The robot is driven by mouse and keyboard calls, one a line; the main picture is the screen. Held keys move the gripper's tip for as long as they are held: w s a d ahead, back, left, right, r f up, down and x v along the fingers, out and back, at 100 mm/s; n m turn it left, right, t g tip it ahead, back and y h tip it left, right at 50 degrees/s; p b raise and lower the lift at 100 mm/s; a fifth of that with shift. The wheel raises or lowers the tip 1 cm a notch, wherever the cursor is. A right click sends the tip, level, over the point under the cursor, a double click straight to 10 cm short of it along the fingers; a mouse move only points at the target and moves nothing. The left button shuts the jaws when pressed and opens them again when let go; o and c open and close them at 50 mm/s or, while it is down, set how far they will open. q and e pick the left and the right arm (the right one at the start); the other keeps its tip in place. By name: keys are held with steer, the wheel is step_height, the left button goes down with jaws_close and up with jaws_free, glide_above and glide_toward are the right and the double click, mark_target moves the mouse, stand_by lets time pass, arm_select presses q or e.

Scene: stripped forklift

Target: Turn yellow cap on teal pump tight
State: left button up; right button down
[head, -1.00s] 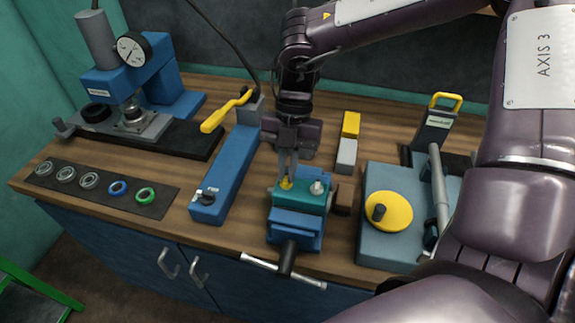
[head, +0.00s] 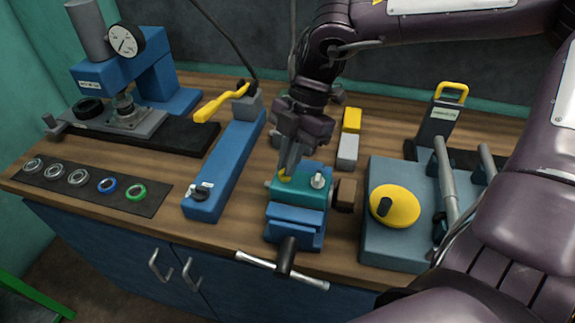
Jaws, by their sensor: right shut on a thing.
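The teal pump (head: 301,194) sits in the blue vise (head: 294,228) on the bench. The yellow cap (head: 285,175) is at the left of the pump's top, partly hidden by my right gripper. A pale fitting (head: 318,181) stands at the right of the pump's top. My right gripper (head: 287,170) comes down from above, tilted, with its fingertips shut on the yellow cap. My left gripper is not in view.
A blue bar tool with a yellow handle (head: 221,105) lies to the left. A blue press (head: 130,66) and a dark mat (head: 92,187) with several rings are further left. A grey-blue box with a yellow disc (head: 394,206) stands right of the vise.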

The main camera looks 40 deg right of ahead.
steer(key=m, duration=0.2)
steer(key=m+t+b, duration=0.1)
steer(key=shift+s+m+t, duration=0.15)
steer(key=shift+m+t, duration=0.15)
steer(key=shift+m, duration=0.1)
steer(key=m+t+b, duration=0.1)
steer(key=m, duration=0.2)
steer(key=shift+s+m+h, duration=0.15)
steer(key=shift+m+h, duration=0.15)
steer(key=m, duration=0.1)
steer(key=m+t, duration=0.1)
steer(key=m, duration=0.1)
steer(key=shift+s+a+m+h, duration=0.15)
steer(key=shift+m+h, duration=0.15)
steer(key=shift+m+t+h, duration=0.5)
steer(key=shift+m+t, duration=0.1)
steer(key=shift+m, duration=0.9)
steer(key=shift+a, duration=0.1)
steer(key=c, duration=1.5)
jaws_free()
steer(key=shift+s, duration=0.1)
steer(key=shift+c, duration=0.2)
steer(key=v, duration=0.8)
